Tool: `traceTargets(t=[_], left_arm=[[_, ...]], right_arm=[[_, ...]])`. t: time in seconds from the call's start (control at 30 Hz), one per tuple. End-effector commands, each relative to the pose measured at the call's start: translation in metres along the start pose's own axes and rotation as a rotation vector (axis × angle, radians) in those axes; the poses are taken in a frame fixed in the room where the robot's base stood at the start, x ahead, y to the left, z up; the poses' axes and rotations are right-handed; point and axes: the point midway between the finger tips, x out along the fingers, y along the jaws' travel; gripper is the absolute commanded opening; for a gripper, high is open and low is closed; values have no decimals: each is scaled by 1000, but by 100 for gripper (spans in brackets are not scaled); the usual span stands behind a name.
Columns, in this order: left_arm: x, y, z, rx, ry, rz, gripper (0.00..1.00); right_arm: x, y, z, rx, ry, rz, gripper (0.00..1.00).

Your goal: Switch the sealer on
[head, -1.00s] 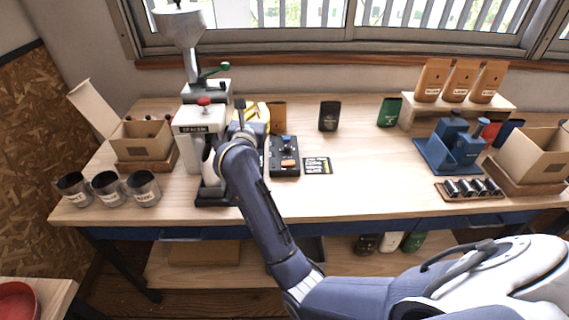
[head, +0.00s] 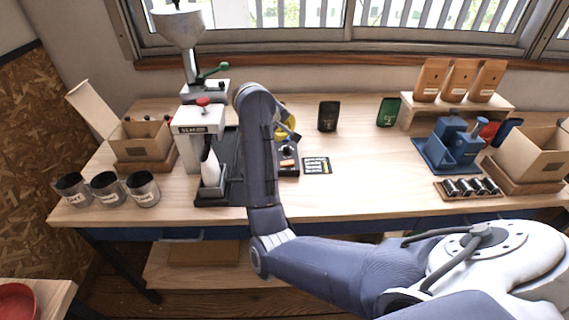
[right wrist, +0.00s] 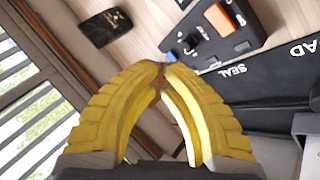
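The white sealer (head: 200,135), with a red knob on top and a "SEALER" label, stands on the left part of the bench. To its right is a dark control box (head: 288,172), partly hidden by my right arm. In the right wrist view the control box (right wrist: 212,38) shows an orange switch (right wrist: 220,18), a black knob and a blue button (right wrist: 171,55). My right gripper (right wrist: 162,72) has yellow fingers with tips together and nothing seen between them. The tips appear close to the blue-button end of the box; contact cannot be told. My left gripper is not in view.
A black mat (right wrist: 265,75) with white lettering lies beside the box. A dark pouch (head: 328,116) and a green pouch (head: 388,111) stand behind. Three metal cups (head: 107,187) stand at the left front.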

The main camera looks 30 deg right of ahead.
Motion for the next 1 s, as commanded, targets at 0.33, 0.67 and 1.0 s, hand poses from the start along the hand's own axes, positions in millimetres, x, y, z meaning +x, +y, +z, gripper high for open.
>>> traceTargets(t=[0.33, 0.67, 1.0], left_arm=[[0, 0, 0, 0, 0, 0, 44], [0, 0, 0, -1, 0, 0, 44], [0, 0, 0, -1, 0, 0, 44]], right_arm=[[1, -3, 2, 126, -20, -44, 0], [3, -4, 3, 122, -20, -43, 0], [26, -18, 16, 120, -21, -41, 0]])
